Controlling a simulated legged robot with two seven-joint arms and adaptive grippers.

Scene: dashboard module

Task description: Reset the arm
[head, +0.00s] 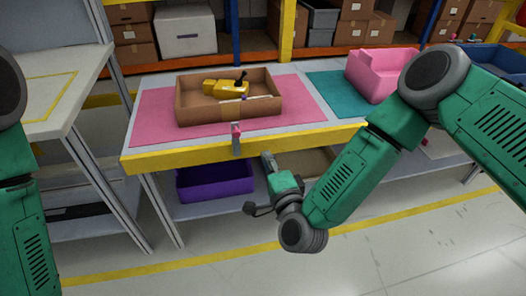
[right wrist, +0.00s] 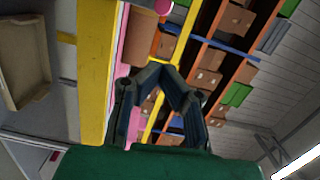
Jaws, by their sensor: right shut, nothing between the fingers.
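My right arm comes in from the right in the head view and bends down in front of the table. Its right gripper (head: 267,158) is in front of the table's yellow front edge, pointing up and away. In the right wrist view the dark fingers of the right gripper (right wrist: 158,70) come together at their tips, with nothing between them. My left arm shows only in part at the left edge of the head view, and the left gripper is out of view.
A cardboard box (head: 186,103) with a yellow tool (head: 222,87) sits on a pink mat (head: 152,115). A pink bin (head: 372,80) is right; a purple bin (head: 215,182) is below. The floor in front is clear.

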